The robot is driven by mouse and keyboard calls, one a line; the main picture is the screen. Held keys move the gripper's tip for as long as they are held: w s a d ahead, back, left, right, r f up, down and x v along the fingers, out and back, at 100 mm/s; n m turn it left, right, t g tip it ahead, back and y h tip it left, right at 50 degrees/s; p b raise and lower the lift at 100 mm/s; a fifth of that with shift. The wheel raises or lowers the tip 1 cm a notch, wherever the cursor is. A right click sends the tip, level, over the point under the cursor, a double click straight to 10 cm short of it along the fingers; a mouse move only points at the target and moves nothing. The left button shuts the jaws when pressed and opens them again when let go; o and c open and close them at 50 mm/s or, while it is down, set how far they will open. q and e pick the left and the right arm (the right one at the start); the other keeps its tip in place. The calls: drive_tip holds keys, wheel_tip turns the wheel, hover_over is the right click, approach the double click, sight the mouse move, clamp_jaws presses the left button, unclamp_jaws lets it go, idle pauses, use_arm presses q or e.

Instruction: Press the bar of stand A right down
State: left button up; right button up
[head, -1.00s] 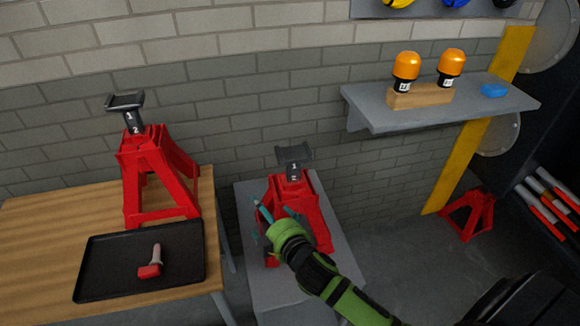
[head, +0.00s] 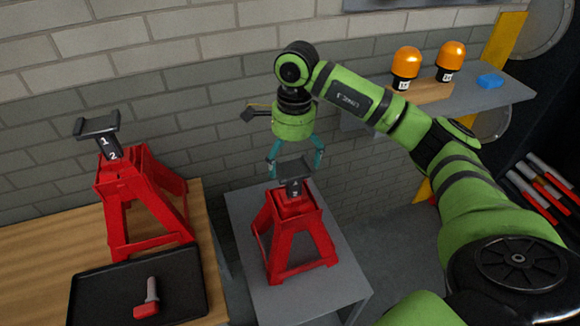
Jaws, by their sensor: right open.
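A red jack stand (head: 290,238) stands on a grey bench in the middle. Its dark post and saddle-shaped top bar (head: 293,170) are up; the mark on the post is too small to read surely. A second red stand (head: 143,200) stands on the wooden table at left, its dark bar (head: 97,127) raised, with 1 and 2 on the post. I cannot tell from letters which is stand A. My right gripper (head: 295,170) points down over the middle stand, open, its teal fingers on either side of the bar. Contact cannot be told. My left gripper is out of view.
A black tray (head: 92,300) with a red-and-grey tool (head: 149,301) lies on the wooden table (head: 30,258). The grey bench (head: 333,283) has bare top around the stand. A wall shelf (head: 475,108) with two orange-capped items and a blue block (head: 490,81) is behind my arm.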

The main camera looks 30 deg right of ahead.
sight(296, 172)
drive_tip(key=shift+s+d+r+h, duration=0.15)
drive_tip(key=shift+d+h, duration=0.15)
drive_tip(key=shift+d, duration=0.35)
drive_tip(key=shift+f+p, duration=0.25)
drive_tip(key=shift+p, duration=0.05)
wheel_tip(296, 172, down, 5)
drive_tip(key=shift+s+p, duration=0.1)
drive_tip(key=shift+p, duration=0.9)
drive_tip(key=shift+f, duration=0.6)
